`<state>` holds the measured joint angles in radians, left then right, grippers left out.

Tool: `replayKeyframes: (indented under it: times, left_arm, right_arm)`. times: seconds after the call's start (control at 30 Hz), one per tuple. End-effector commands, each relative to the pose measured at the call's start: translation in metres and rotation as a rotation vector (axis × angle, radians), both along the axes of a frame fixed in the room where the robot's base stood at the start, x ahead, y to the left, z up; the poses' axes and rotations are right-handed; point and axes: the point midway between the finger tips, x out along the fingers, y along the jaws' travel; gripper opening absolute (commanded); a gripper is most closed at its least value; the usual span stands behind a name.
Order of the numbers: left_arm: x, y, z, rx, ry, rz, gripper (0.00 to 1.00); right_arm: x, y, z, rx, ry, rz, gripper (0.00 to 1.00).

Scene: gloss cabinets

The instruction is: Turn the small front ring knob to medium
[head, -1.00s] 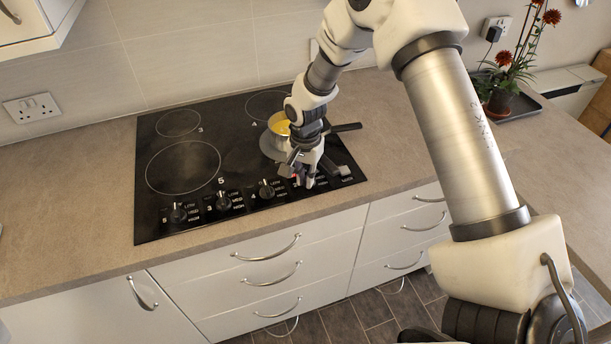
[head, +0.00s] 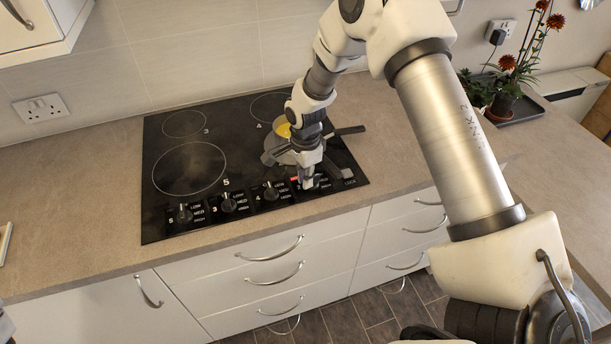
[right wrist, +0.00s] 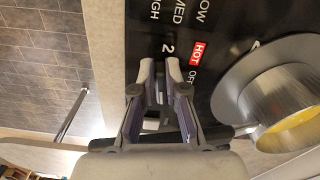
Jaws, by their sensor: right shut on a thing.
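My right gripper (head: 308,184) is down at the front right of the black hob (head: 160,228), at the rightmost knob position. In the right wrist view its fingers (right wrist: 160,72) are close together beside the printed "2", the red HOT mark (right wrist: 198,53) and the OFF, LOW, MED and HIGH labels. It is shut on the knob marked 2. The fingers hide most of this knob, so I cannot tell where its pointer stands.
A metal pan (right wrist: 280,98) with yellow contents stands close to the right gripper; its dark handle (head: 349,131) points right. Other knobs (head: 228,204) line the hob's front edge to the left. A flower pot (head: 501,106) stands far right. The left worktop is mostly clear.

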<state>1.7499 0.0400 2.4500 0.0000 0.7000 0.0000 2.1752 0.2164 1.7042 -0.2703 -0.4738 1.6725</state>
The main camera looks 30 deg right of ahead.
Motion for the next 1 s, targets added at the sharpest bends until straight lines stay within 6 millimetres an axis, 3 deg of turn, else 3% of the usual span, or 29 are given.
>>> replayKeyframes:
  times: [0.5,0.53,0.57,0.6,0.87,1.0]
  left_arm:
    - [0.000,0.000,0.000,0.000,0.000,0.000,0.45]
    - [0.000,0.000,0.000,0.000,0.000,0.000,0.45]
    - [0.000,0.000,0.000,0.000,0.000,0.000,0.45]
    - [0.000,0.000,0.000,0.000,0.000,0.000,0.45]
    - [0.000,0.000,0.001,0.000,0.000,0.000,0.45]
    - [0.000,0.000,0.001,0.000,0.000,0.000,0.45]
  right_arm:
    - [-0.001,0.000,-0.002,0.000,0.005,-0.023,0.00]
    - [-0.001,0.000,-0.002,0.000,0.005,-0.023,0.23]
    - [-0.001,0.000,-0.002,0.000,0.005,-0.023,0.34]
    - [-0.001,0.000,-0.002,0.000,0.005,-0.023,0.38]
    - [0.000,0.000,0.000,0.000,0.002,-0.022,0.38]
    - [0.001,0.000,0.012,0.000,-0.001,-0.023,0.38]
